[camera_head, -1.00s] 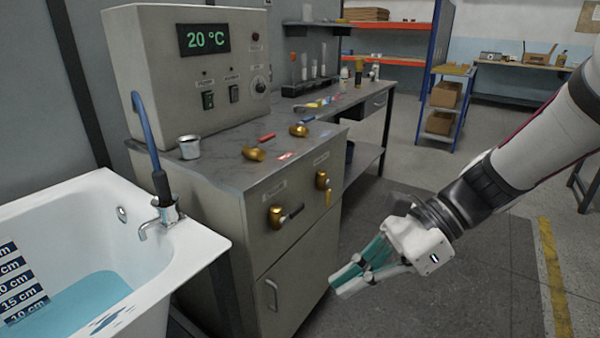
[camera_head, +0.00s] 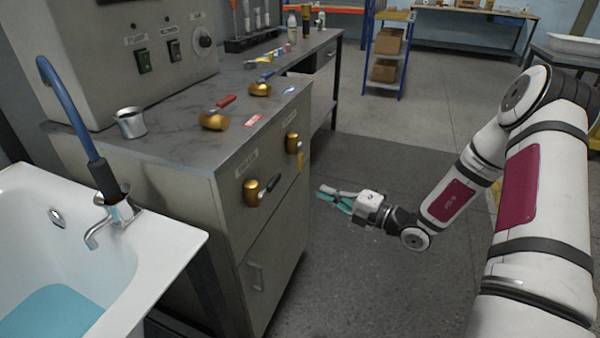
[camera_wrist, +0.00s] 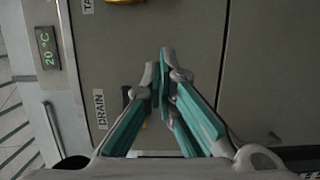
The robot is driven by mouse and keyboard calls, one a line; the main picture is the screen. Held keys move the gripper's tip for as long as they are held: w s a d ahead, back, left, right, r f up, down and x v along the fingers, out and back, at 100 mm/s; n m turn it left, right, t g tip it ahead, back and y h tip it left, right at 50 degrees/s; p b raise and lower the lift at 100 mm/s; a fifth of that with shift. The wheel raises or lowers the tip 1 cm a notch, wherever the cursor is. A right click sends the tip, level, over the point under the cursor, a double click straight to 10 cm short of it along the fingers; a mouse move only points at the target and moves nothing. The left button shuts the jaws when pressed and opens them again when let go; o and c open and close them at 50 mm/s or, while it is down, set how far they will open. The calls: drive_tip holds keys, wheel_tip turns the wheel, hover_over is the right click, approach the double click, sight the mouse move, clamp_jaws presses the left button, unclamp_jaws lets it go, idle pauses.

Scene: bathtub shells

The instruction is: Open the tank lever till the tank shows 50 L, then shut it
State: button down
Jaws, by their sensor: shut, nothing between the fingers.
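Two brass valves are on the cabinet front. The wrist view, turned sideways, shows a DRAIN label (camera_wrist: 100,108) and a cut-off label starting TA (camera_wrist: 88,5), which sits on the right valve's side. The TA valve (camera_wrist: 125,2) is at the top edge; the DRAIN valve is partly hidden by my fingers. My gripper (camera_head: 322,195) is shut and empty, right of and below the valves, apart from both. No litre reading is visible.
A bathtub (camera_head: 180,245) with blue water stands at left. A display (camera_wrist: 48,47) reads 20 °C. Floor right of the cabinet is clear.

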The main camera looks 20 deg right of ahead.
sight(299, 167)
drive_tip(key=w+a+b, duration=0.4)
drive_tip(key=w, duration=0.7)
drive_tip(key=shift+w+d+f+n, duration=0.25)
drive_tip(key=shift+f+n, duration=0.05)
drive_tip(key=shift+n, duration=0.4)
idle(0.4)
drive_tip(key=n, duration=0.1)
drive_tip(key=w+d+f+n+y, duration=0.1)
drive_tip(key=n, duration=0.1)
drive_tip(key=shift+w+d+t+b, duration=0.1)
drive_tip(key=shift+w+t+b, duration=0.15)
drive_tip(key=shift+t+b, duration=0.05)
drive_tip(key=w+d+r+n+g+y+b, duration=0.1)
drive_tip(key=w+d+n+y+b, duration=0.1)
drive_tip(key=n, duration=0.6)
drive_tip(key=w+d+r+n+g+y+b, duration=0.1)
drive_tip(key=w+n, duration=0.3)
drive_tip(key=n, duration=0.4)
drive_tip(key=shift+d+r+n+y+b, duration=0.3)
drive_tip(key=shift+d+r+y+b, duration=0.1)
drive_tip(key=shift+d+r+y, duration=0.2)
